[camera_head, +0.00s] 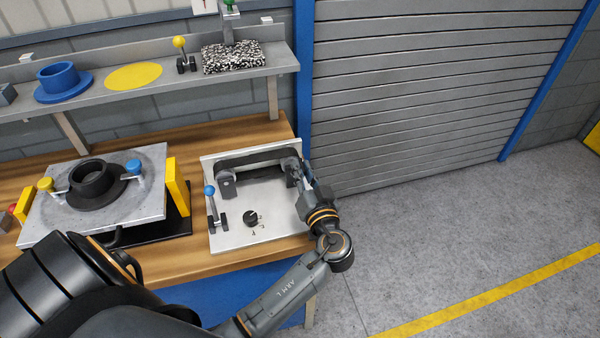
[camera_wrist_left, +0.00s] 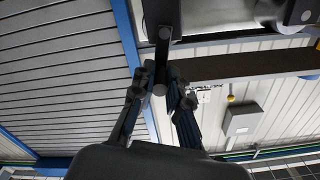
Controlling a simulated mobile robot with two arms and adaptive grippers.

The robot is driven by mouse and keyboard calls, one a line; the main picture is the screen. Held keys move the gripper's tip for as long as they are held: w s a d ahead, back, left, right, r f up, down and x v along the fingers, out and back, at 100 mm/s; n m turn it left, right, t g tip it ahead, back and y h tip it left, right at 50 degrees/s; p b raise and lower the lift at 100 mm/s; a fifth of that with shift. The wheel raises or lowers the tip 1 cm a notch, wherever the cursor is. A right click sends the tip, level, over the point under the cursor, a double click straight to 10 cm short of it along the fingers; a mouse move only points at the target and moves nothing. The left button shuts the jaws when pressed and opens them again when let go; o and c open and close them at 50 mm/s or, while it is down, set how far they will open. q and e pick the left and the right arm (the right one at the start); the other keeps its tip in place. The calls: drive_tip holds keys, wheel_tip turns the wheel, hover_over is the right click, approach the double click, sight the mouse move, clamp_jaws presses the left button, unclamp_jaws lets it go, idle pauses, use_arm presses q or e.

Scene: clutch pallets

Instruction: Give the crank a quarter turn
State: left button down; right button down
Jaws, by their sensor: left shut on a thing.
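The crank (camera_head: 292,168) is a dark arm at the right end of a dark roller mechanism on a pale panel (camera_head: 228,238). My left gripper (camera_head: 303,176) is at the crank, on the panel's right side, and is shut on it. In the left wrist view the crank (camera_wrist_left: 161,45) is a dark bar with a round-ended grip, and the fingers of my left gripper (camera_wrist_left: 160,84) close around that grip from both sides. The gripper partly hides the crank in the head view. My right gripper is not in view.
The panel also carries a blue-knobbed lever (camera_head: 210,191) and a black knob (camera_head: 251,218). Left of it stands a metal plate (camera_head: 60,222) with a black ring and clamps. A shelf (camera_head: 150,86) runs behind. Open floor (camera_head: 430,235) lies right of the bench.

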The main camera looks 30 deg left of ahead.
use_arm(q)
drive_tip(key=m, duration=0.1)
drive_tip(key=w+m+b, duration=0.1)
drive_tip(key=m, duration=0.1)
drive_tip(key=d+m, duration=0.1)
drive_tip(key=shift+w+f+m, duration=0.15)
drive_tip(key=shift+f+m, duration=0.15)
drive_tip(key=shift+f, duration=0.05)
drive_tip(key=m, duration=0.3)
drive_tip(key=f+m, duration=0.1)
drive_tip(key=shift+w+d+f+m, duration=0.1)
drive_tip(key=shift+w+d+m, duration=0.2)
drive_tip(key=shift+w+d, duration=0.1)
drive_tip(key=m, duration=0.1)
drive_tip(key=f+m, duration=0.1)
drive_tip(key=m, duration=0.1)
drive_tip(key=shift+w+d, duration=0.15)
drive_tip(key=shift+w, duration=0.05)
drive_tip(key=shift+f+m, duration=0.35)
drive_tip(key=shift+m, duration=0.55)
drive_tip(key=shift+f+m, duration=0.3)
drive_tip(key=shift+m, duration=0.6)
drive_tip(key=c, duration=1.3)
unclamp_jaws()
drive_tip(key=shift+w+f, duration=0.1)
drive_tip(key=shift+c, duration=0.2)
